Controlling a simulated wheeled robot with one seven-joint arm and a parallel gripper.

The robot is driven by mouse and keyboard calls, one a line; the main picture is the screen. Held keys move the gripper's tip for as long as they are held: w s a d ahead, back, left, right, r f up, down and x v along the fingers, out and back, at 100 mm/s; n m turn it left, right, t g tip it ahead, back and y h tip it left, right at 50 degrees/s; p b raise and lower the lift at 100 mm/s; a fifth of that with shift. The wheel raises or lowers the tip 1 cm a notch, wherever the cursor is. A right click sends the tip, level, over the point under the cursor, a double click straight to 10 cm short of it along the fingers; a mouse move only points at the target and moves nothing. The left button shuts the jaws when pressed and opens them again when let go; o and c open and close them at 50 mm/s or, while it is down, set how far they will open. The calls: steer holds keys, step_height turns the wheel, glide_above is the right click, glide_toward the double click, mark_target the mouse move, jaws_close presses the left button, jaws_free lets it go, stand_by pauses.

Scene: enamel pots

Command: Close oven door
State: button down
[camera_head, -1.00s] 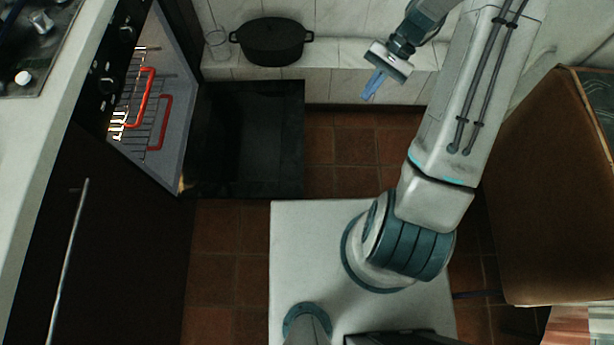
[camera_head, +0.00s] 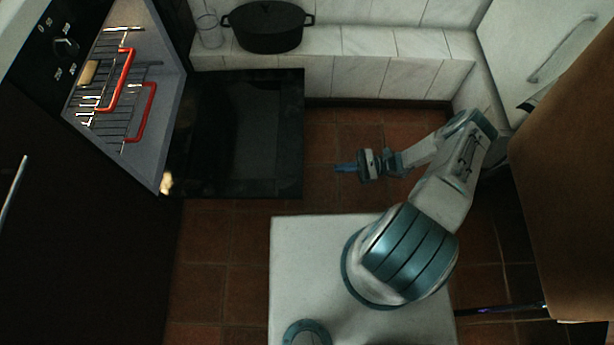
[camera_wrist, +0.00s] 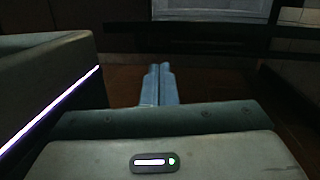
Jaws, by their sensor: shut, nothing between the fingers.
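The oven (camera_head: 130,95) stands open at the upper left in the head view, lit inside. Its dark oven door (camera_head: 240,135) is folded down flat and reaches out over the tiled floor. My gripper (camera_head: 338,168) is to the right of the door's outer edge, apart from it, with its fingers pointing left. The two blue fingers are together and empty, as the wrist view also shows (camera_wrist: 158,84). In the wrist view a dark horizontal band crosses in front of the fingers; I cannot tell for certain what it is.
Red-handled wire racks (camera_head: 122,82) are inside the oven. A black pot (camera_head: 267,28) and a clear glass (camera_head: 209,30) stand on the white tiled ledge (camera_head: 385,42) behind the door. A brown panel (camera_head: 560,190) stands at the right. Floor between door and arm is clear.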

step_height(320, 180, down, 5)
steer(key=s+a+m+t+y+b, duration=0.1)
steer(key=s+a+m+t+y, duration=0.1)
steer(key=a+r, duration=0.5)
steer(key=a, duration=0.4)
steer(key=shift+w+a+r+t+b, duration=0.25)
steer(key=shift+w+a+t+b, duration=0.1)
steer(key=shift+t+b, duration=0.1)
